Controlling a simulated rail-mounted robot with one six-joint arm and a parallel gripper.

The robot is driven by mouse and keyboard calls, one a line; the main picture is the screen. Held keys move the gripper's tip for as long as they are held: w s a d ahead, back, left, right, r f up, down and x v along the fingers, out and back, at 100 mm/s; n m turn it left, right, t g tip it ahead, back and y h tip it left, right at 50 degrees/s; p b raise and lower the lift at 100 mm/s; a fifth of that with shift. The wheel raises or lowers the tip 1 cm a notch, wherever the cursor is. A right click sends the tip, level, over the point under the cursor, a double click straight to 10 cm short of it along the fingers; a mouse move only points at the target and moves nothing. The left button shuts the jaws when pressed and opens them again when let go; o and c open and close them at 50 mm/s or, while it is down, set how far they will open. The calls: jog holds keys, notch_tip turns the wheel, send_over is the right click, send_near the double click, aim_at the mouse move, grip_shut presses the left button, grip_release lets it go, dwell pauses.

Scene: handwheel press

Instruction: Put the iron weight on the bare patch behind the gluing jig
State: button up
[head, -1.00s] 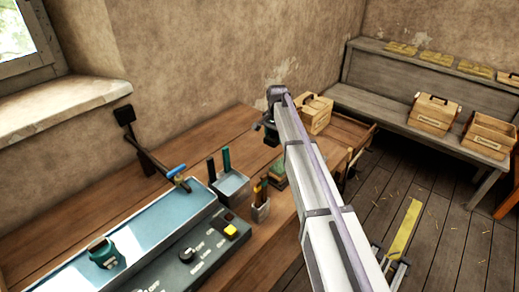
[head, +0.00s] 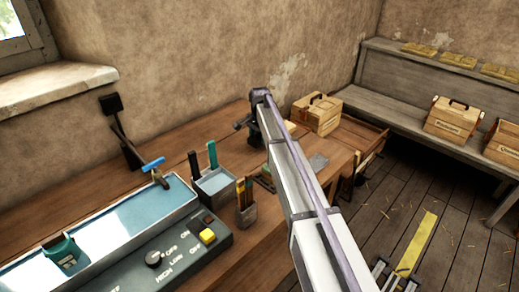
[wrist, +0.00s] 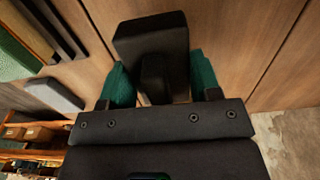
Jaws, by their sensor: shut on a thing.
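The iron weight (wrist: 150,38) is a black block with a narrower black grip part, seen in the wrist view. My gripper (wrist: 162,82) is shut on that grip part between its two green pads. Bare wooden tabletop shows around the weight; whether they touch I cannot tell. In the head view my gripper (head: 254,133) is at the far end of the bench near the wall, largely hidden by my arm. Boards with black strips beside a green surface, perhaps the gluing jig (wrist: 48,28), lie left of the weight in the wrist view.
A wooden toolbox (head: 318,115) stands right of my gripper. A grey plate (head: 318,162) lies on the bench, also in the wrist view (wrist: 52,94). A tool bin (head: 214,184), pencil cup (head: 246,208) and control panel (head: 165,250) stand nearer. Wall behind.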

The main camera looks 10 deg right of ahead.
aim_at(260, 142)
notch_tip(260, 142, down, 4)
jog(key=b, duration=0.3)
jog(key=shift+r, duration=0.3)
jog(key=shift+c, duration=0.5)
jog(key=shift+f, duration=0.15)
jog(key=o, duration=1.4)
notch_tip(260, 142, up, 13)
jog(key=p, duration=1.2)
jog(key=shift+f, duration=0.15)
jog(key=s+n, duration=1.1)
jog(key=s, duration=2.9)
jog(key=shift+f, duration=0.2)
